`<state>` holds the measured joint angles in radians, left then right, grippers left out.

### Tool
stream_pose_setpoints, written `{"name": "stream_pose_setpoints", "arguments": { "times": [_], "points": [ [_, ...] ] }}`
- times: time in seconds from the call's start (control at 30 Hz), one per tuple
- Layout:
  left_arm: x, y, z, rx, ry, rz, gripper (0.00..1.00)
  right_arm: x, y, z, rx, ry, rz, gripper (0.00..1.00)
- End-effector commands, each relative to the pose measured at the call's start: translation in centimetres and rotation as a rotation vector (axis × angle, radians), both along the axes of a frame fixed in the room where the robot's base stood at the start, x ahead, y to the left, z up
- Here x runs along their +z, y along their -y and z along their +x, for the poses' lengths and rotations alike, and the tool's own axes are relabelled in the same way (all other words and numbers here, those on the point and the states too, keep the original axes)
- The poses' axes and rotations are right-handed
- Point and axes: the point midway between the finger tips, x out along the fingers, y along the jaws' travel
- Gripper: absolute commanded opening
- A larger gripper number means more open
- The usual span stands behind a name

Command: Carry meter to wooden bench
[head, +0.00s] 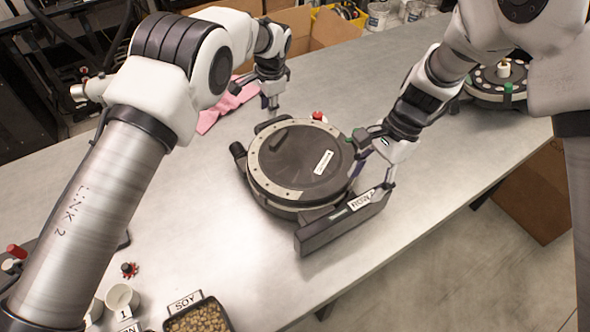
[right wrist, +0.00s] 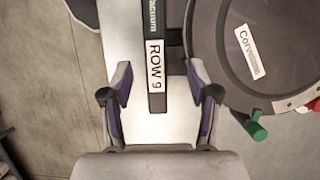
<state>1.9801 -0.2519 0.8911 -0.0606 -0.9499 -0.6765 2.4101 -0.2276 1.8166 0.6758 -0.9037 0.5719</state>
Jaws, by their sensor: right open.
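The seed meter (head: 290,175) is a round dark disc housing with a pale studded rim, lying flat on the grey metal table (head: 440,165). A dark bar (head: 325,232) labelled "ROW 9" runs along its front right side. My right gripper (head: 378,172) is open at that side; in the right wrist view its fingers (right wrist: 160,72) are spread on either side of the bar (right wrist: 155,98), with gaps. My left gripper (head: 271,100) points down just behind the meter; its opening is too small to judge. I see no clear wooden bench.
A second round meter (head: 487,85) stands at the back right. A pink cloth (head: 225,105) lies behind my left arm. A soy tray (head: 200,318) and white cups (head: 122,298) stand at the front left. A brown box-like form (head: 545,195) is below the table's right edge.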

Motion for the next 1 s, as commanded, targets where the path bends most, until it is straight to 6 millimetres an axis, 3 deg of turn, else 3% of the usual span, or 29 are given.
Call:
{"name": "stream_pose_setpoints", "arguments": {
  "times": [0.47,0.8,1.0],
  "points": [
    [-0.9,0.0,0.0,0.0,-0.001,0.0,0.27,-0.8,-0.1,-0.2,0.001,-0.002,-0.001,0.6],
    [-6.1,-0.6,0.8,0.0,-0.002,0.0,0.27,-5.7,-1.7,-1.4,0.0,-0.003,-0.001,0.6],
    [-7.8,-0.8,1.1,0.0,0.0,0.0,0.27,-7.4,-2.3,-1.8,0.0,-0.001,0.0,0.6]
  ]
}}
